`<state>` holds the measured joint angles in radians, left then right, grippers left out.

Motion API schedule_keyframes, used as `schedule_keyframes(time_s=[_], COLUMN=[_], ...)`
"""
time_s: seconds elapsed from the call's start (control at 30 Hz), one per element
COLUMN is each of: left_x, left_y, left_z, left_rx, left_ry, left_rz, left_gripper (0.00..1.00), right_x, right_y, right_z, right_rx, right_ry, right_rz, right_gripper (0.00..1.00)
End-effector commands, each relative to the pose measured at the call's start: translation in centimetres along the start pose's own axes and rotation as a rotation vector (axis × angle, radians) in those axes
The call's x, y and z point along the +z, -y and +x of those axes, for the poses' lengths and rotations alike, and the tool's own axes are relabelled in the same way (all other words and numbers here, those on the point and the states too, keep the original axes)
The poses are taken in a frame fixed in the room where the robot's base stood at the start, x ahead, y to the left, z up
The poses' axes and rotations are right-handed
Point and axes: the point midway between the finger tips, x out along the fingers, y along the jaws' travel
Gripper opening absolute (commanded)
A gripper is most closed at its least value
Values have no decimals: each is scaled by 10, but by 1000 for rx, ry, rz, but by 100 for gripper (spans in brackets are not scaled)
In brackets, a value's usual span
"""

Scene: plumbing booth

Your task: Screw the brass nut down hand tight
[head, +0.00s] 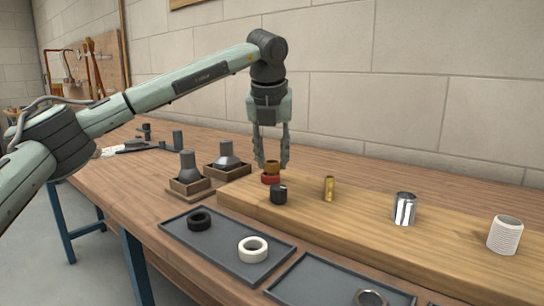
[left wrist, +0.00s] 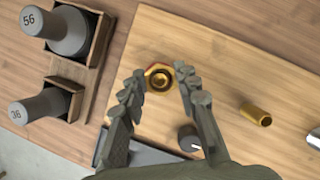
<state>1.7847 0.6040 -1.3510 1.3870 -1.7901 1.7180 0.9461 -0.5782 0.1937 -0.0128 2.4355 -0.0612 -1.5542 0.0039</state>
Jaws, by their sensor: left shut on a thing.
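The brass nut (head: 272,166) sits on top of a red fitting (head: 271,179) on the raised wooden board. It also shows in the left wrist view (left wrist: 160,80), with a little red (left wrist: 154,68) visible at its edge. My left gripper (head: 271,164) points straight down over it, with one finger on each side, and is shut on the nut. In the left wrist view the fingertips (left wrist: 159,74) flank the nut; the exact contact is hard to see. The threads under the nut are hidden. My right gripper is not in view.
On the board stand a dark cap (head: 278,195), a brass tube (head: 329,188), a chrome cylinder (head: 405,208) and a white threaded piece (head: 505,235). A grey tray (head: 222,246) holds black and white rings. Grey sockets in wooden holders (head: 190,188) stand left of the board.

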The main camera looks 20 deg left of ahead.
Motion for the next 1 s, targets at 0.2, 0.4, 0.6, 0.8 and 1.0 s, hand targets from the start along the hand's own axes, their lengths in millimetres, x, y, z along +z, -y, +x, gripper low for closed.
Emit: schedule_keyframes(time_s=[0.2, 0.4, 0.6, 0.8, 1.0], left_x=[0, 0, 0, 0, 0], left_y=[-1, -1, -1, -2, -2], left_z=[0, 0, 0, 1, 2], left_rx=[-24, -94, -142, -180, -201], left_ry=[-2, -1, -2, -2, 0], left_rz=[56, 224, 339, 433, 482], left_gripper=[1, 1, 1, 1, 1], right_x=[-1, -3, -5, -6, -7], right_y=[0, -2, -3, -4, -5], right_z=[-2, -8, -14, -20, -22], right_rx=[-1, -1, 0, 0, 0], right_ry=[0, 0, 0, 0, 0], right_rz=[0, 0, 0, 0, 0], right_gripper=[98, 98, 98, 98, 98])
